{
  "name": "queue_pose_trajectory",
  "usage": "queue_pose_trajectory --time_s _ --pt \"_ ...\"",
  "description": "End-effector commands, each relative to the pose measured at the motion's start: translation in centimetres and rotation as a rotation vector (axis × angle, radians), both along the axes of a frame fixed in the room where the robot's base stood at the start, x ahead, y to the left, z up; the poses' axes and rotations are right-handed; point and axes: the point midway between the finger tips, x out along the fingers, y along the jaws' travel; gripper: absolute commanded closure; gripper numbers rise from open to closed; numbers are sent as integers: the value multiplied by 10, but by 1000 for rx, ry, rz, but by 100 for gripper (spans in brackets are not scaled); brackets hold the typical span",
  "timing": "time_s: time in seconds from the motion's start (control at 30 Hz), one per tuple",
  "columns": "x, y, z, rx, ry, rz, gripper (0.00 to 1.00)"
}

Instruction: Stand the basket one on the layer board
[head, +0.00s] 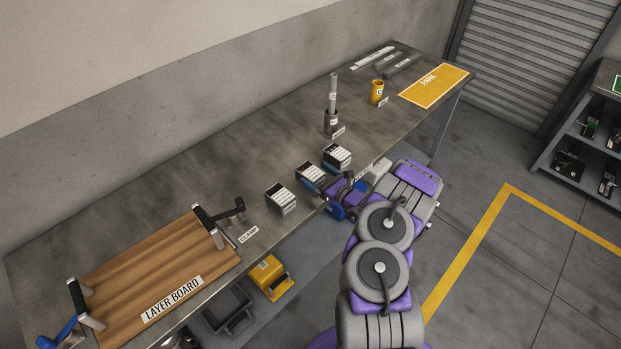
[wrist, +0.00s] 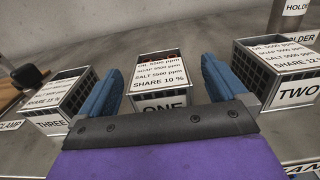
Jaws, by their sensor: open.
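Basket one (wrist: 160,72) is a small dark mesh basket with white labels reading ONE and SHARE 10 %. It stands on the bench as the middle of three baskets, and the head view shows it there too (head: 308,175). My gripper (wrist: 160,82) is open, with one blue finger on each side of basket one in the wrist view. In the head view my gripper (head: 329,193) is low at the bench's front edge beside basket one. The wooden layer board (head: 175,255) lies at the bench's left end.
Basket three (wrist: 55,98) stands close on the left and basket two (wrist: 280,70) close on the right. Clamps (head: 211,226) stand at the board's ends. A holder (head: 331,122), a yellow cup (head: 377,92) and a yellow PARK mat (head: 436,86) are further right. The board's middle is clear.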

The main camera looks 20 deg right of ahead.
Motion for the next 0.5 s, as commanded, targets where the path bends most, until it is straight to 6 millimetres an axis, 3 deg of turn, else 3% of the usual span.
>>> queue_pose_trajectory --time_s 0.2,0.5 --pt "26 11 -4 -1 0 2 1" --pt "32 13 -2 1 -1 0 1"
